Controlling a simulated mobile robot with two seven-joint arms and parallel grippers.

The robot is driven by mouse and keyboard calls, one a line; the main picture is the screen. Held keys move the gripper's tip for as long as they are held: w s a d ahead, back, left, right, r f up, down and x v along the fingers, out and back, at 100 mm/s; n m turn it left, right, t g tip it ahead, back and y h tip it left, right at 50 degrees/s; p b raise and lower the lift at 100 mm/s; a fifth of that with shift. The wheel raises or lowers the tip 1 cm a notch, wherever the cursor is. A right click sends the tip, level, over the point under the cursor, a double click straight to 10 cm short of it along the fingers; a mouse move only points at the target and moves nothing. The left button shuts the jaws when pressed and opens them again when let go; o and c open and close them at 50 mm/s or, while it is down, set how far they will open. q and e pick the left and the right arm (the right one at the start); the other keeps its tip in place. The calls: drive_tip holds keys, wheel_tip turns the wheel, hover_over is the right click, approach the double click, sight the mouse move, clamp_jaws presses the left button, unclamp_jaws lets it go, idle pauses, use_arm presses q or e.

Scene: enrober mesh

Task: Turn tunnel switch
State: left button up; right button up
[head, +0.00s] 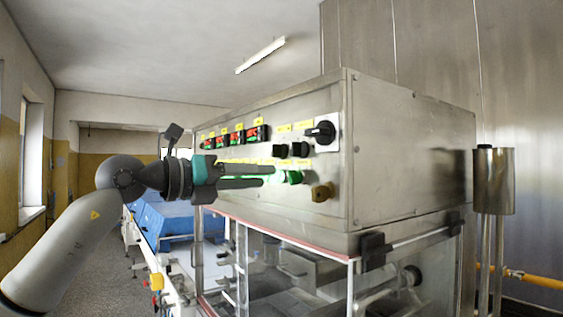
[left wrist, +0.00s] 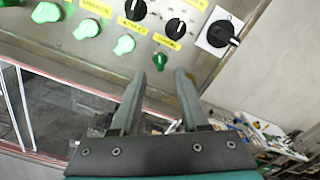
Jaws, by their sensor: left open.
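The steel control panel (head: 345,160) carries several knobs and switches with yellow labels. I cannot read which label says tunnel. My left gripper (head: 268,176) is open and empty, its two fingers reaching toward the panel's lower row. A green knob (head: 293,177) shows just right of the fingers in the head view. Two black knobs (left wrist: 135,9) (left wrist: 175,28) sit above. My right gripper is out of view.
Clear guard panels and a frame are below; blue crates (head: 180,222) stand behind my arm.

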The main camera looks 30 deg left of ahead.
sight(288, 176)
use_arm(q)
drive_tip(key=p+x, duration=0.2)
drive_tip(key=x, duration=0.2)
drive_tip(key=shift+w+d+r, duration=0.15)
drive_tip(key=shift+w+d, duration=0.05)
drive_tip(key=shift+w, duration=0.15)
drive_tip(key=shift+w+d+p, duration=0.2)
drive_tip(key=shift+w+p, duration=0.1)
drive_tip(key=shift+w, duration=0.2)
drive_tip(key=shift+c, duration=0.3)
clamp_jaws()
